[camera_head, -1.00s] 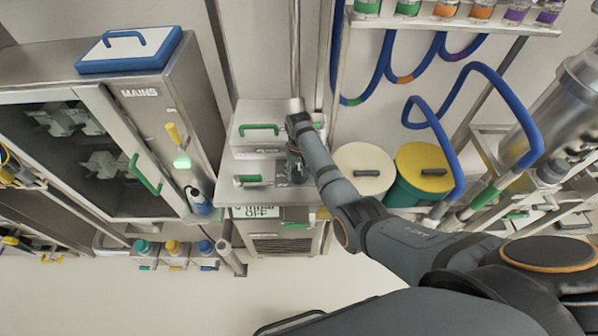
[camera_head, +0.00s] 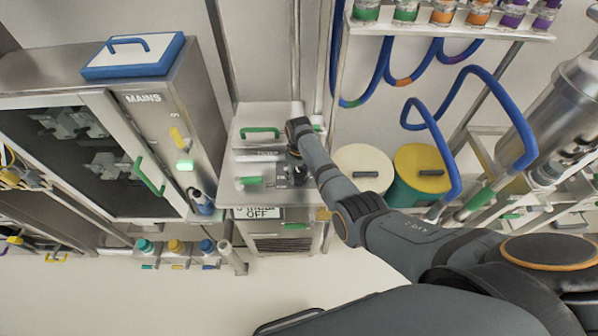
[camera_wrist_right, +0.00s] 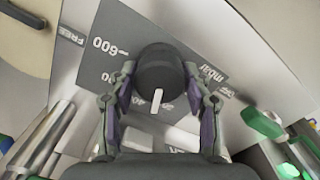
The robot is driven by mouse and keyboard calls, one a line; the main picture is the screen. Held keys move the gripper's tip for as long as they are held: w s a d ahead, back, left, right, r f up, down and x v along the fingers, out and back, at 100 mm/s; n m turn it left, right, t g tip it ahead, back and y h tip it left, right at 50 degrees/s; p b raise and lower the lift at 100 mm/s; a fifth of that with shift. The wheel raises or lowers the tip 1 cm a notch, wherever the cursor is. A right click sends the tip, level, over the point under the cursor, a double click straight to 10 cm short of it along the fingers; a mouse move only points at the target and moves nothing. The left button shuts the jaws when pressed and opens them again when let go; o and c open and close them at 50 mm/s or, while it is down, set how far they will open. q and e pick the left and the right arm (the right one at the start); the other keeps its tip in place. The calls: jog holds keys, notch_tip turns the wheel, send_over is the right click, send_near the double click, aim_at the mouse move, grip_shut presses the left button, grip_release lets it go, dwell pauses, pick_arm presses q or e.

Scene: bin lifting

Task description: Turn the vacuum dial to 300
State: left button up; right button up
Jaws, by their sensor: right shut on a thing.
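The vacuum dial (camera_wrist_right: 160,70) is a round black knob with a white pointer mark, on a dark scale plate (camera_wrist_right: 125,35). In the right wrist view the pointer faces the bottom of the picture. The plate shows a 600 mark at upper left, a partly hidden number below it and "mbar" at right. My right gripper (camera_wrist_right: 158,100) has its purple-padded fingers on both sides of the knob, shut on it. In the head view my right gripper (camera_head: 298,172) is over the bench unit (camera_head: 235,190), and my wrist covers most of the dial. My left gripper is not in view.
A cabinet marked MAINS (camera_head: 190,120) with a lit green lamp stands at left. A cream-lidded bin (camera_head: 362,160) and a yellow-lidded bin (camera_head: 423,168) stand close right of my arm. Blue hoses (camera_head: 500,95) hang at right. Open floor lies in front.

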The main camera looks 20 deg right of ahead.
aim_at(299, 173)
jog(key=shift+n+p, duration=0.55)
jog(key=shift+n, duration=1.05)
jog(key=o, duration=1.1)
jog(key=shift+o, duration=0.2)
notch_tip(299, 173, up, 12)
